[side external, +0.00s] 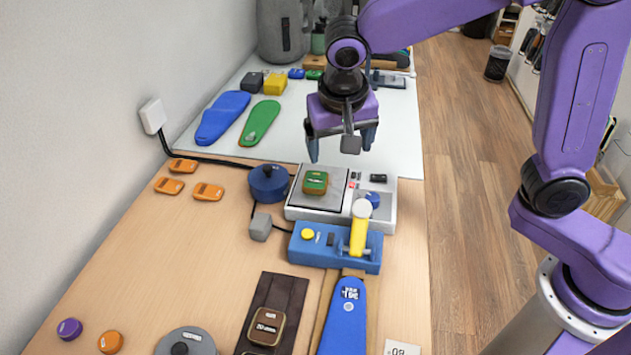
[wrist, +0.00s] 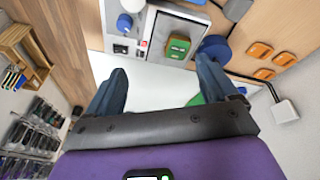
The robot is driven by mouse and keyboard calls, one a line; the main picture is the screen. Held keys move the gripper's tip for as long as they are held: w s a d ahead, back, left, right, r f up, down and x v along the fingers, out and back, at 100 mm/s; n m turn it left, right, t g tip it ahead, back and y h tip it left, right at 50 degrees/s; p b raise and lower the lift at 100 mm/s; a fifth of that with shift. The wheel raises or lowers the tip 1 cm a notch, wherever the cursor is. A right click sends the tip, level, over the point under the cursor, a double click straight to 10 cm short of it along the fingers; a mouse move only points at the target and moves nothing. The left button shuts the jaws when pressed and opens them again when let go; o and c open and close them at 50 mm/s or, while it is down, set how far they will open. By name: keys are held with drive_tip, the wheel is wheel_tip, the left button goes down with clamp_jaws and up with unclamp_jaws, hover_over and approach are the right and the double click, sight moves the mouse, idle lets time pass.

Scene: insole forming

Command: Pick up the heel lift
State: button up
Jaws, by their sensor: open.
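A small block with a green top and orange-brown sides (side external: 315,182) lies on the dark plate of a grey and white device (side external: 386,205); I cannot tell for sure whether it is the heel lift. It also shows in the wrist view (wrist: 178,45), beyond the fingertips. A brown piece with a pale number label (side external: 266,327) lies on a dark strip (side external: 288,290) at the front and could also be the lift. My gripper (side external: 341,147) is open and empty, above and behind the device. In the wrist view its two fingers (wrist: 160,72) stand wide apart.
A blue clamp-like device with a yellow lever (side external: 358,232) stands in front of the plate. A dark blue round pot (side external: 268,184) is left of it. Several orange pieces (side external: 208,192) lie farther left. Blue (side external: 222,117) and green (side external: 260,122) insoles lie on the white mat behind.

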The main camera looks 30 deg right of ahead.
drive_tip(key=w+a+m+h, duration=0.1)
drive_tip(key=w+a+m, duration=0.2)
drive_tip(key=w+m, duration=0.2)
hover_over(315, 179)
drive_tip(key=s+a, duration=0.2)
drive_tip(key=s, duration=0.1)
drive_tip(key=shift+t, duration=0.3)
drive_tip(key=f, duration=1.1)
drive_tip(key=shift+w+d, duration=0.2)
drive_tip(key=shift+w+x, duration=0.15)
drive_tip(key=shift+x, duration=1.2)
drive_tip(key=shift+w+x, duration=0.1)
drive_tip(key=shift+x, duration=1.2)
drive_tip(key=shift+a, duration=0.1)
drive_tip(key=c, duration=1.1)
